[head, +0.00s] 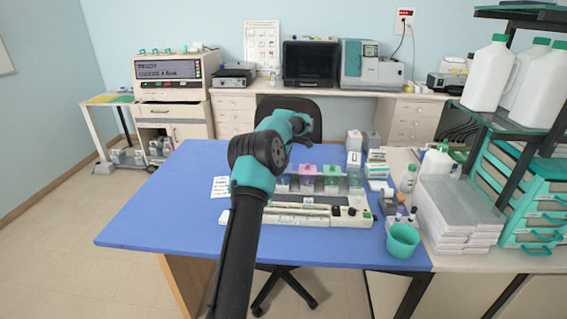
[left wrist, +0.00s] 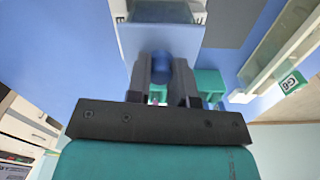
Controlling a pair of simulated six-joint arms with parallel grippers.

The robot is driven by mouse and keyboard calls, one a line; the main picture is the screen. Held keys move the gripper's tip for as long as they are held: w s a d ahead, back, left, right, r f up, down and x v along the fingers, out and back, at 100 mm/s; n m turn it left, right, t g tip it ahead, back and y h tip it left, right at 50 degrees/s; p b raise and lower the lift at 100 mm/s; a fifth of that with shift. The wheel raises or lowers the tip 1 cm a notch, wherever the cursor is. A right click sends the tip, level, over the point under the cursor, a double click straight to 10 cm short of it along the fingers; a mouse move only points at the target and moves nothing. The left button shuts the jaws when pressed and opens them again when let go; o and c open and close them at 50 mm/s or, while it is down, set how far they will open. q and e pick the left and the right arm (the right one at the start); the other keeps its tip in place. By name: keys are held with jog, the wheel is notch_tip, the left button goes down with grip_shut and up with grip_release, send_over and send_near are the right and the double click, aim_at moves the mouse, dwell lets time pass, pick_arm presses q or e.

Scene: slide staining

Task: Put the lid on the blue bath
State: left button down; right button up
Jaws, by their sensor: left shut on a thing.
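In the left wrist view my left gripper (left wrist: 162,88) is shut on the round blue knob (left wrist: 162,66) of what looks like the lid. A pale blue panel (left wrist: 133,40) shows just beyond the fingers; I cannot tell whether it is lid or bath. In the head view my arm reaches over the blue table from the bottom, and its wrist hides the fingers and the held lid. A bluish bath (head: 283,184) stands just right of the arm, partly hidden, beside a pink-lidded bath (head: 308,184) and a green-lidded bath (head: 331,184). My right gripper is not in view.
A long white instrument strip (head: 350,219) lies in front of the baths. A teal cup (head: 402,241), bottles (head: 409,178) and stacked clear boxes (head: 458,215) crowd the right. The left of the blue table (head: 165,215) is mostly clear, with a white card (head: 220,187).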

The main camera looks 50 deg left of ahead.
pick_arm(q)
jog(key=shift+f, duration=0.1)
jog(key=c, duration=0.9)
grip_release()
